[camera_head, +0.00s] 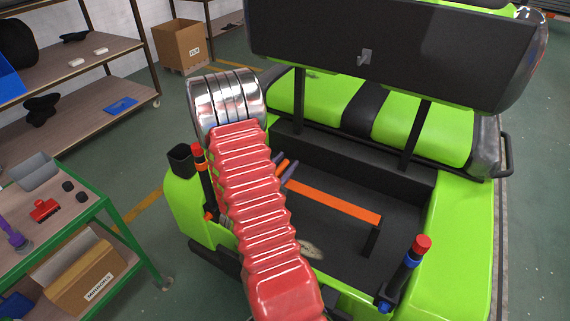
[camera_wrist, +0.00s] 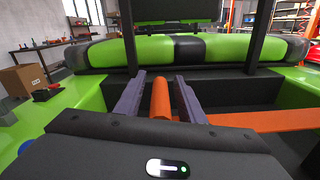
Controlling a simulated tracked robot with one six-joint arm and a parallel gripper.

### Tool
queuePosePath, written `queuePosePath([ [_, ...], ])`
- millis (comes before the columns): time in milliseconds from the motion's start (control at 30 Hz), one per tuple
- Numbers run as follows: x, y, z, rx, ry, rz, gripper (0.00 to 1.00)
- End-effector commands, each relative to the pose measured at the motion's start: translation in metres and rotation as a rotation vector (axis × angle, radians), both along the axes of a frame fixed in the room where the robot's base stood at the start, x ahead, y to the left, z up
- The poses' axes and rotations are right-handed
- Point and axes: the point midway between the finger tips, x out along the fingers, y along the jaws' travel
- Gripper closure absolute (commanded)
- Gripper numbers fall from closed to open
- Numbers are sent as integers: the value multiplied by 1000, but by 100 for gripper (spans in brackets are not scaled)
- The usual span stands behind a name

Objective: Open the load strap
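The orange load strap (camera_head: 335,203) runs across the dark cargo bed of the green cart; its right end meets a dark post. It also shows in the wrist view (camera_wrist: 262,121) at the right. An upright orange handle-like piece (camera_wrist: 161,98) stands at the strap's left end. My gripper (camera_wrist: 160,90) is open, with one purple finger on each side of this piece and a visible gap on both sides. In the head view my gripper (camera_head: 284,168) is small and partly hidden by my red arm cover. What lies below the handle piece is hidden.
A black seat back (camera_head: 395,50) and green seat (camera_head: 420,135) stand behind the bed. A red-capped post (camera_head: 413,258) rises at the bed's right corner, another (camera_head: 199,160) at the left. A green-framed workbench (camera_head: 85,215) stands left. The bed's middle is mostly clear.

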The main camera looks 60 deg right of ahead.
Motion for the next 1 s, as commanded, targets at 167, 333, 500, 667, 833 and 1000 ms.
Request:
queuePosePath([
  [167,0,-2,0,0,0,0,64],
  [333,0,-2,0,0,0,0,68],
  [500,0,-2,0,0,0,0,80],
  [667,0,-2,0,0,0,0,91],
  [833,0,-2,0,0,0,0,100],
  [1000,0,-2,0,0,0,0,100],
])
